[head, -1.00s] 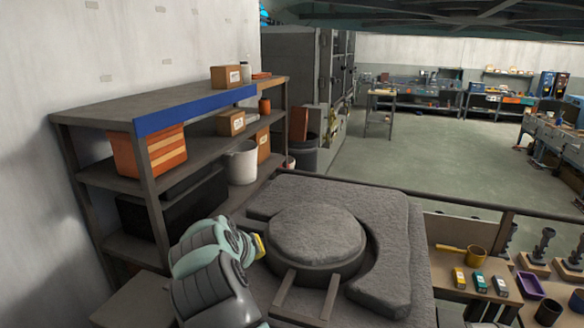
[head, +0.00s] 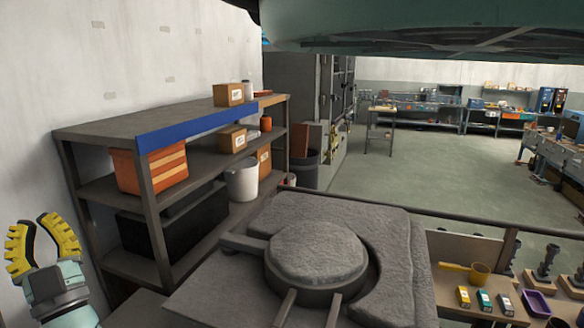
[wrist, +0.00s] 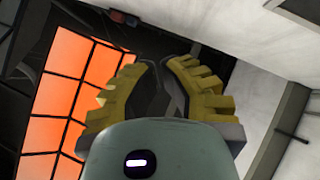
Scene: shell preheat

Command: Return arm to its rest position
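My gripper (head: 35,222) is raised at the far left of the head view, in front of the pale wall and left of the shelf unit. Its yellow ribbed fingers point up and are apart, with nothing between them. In the wrist view the gripper (wrist: 161,62) also shows a gap between the fingertips and holds nothing. Behind it there are orange window panes (wrist: 60,80) and a pale wall or ceiling surface.
The shelf unit (head: 195,125) stands close right of my gripper and holds boxes and bins. A grey block with a round lidded piece (head: 318,252) lies in front. A workbench (head: 465,250) with small items is at the right. Open floor (head: 430,165) lies beyond.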

